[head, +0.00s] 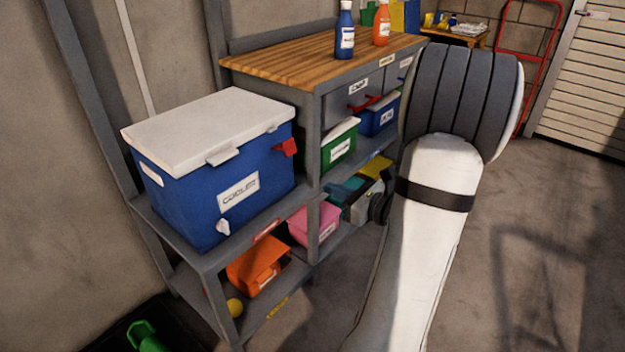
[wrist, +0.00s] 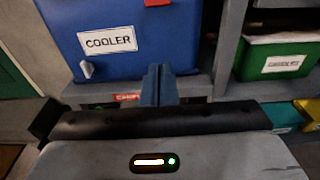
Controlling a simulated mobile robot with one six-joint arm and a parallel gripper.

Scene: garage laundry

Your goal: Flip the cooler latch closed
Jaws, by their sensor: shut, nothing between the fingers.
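The blue cooler (head: 205,190) stands on a grey shelf, its white lid (head: 205,125) down. A red tab (head: 286,147) sticks out from the upper right of its front, and a white flap (head: 222,156) juts from the lid's front edge. I cannot tell for sure which is the latch. In the wrist view the cooler (wrist: 140,55) fills the upper left, with only the bottom of the red tab (wrist: 157,2) showing. My gripper (wrist: 158,75) is shut and empty, in front of and below the cooler's lower right, apparently apart from it. In the head view my arm hides it.
A white spigot (head: 223,226) sits low on the cooler. A grey shelf post (head: 312,145) stands at its right, beside a green bin (head: 340,150). Orange (head: 258,265) and pink (head: 312,225) bins are below. Open floor (head: 540,250) lies right of the shelves.

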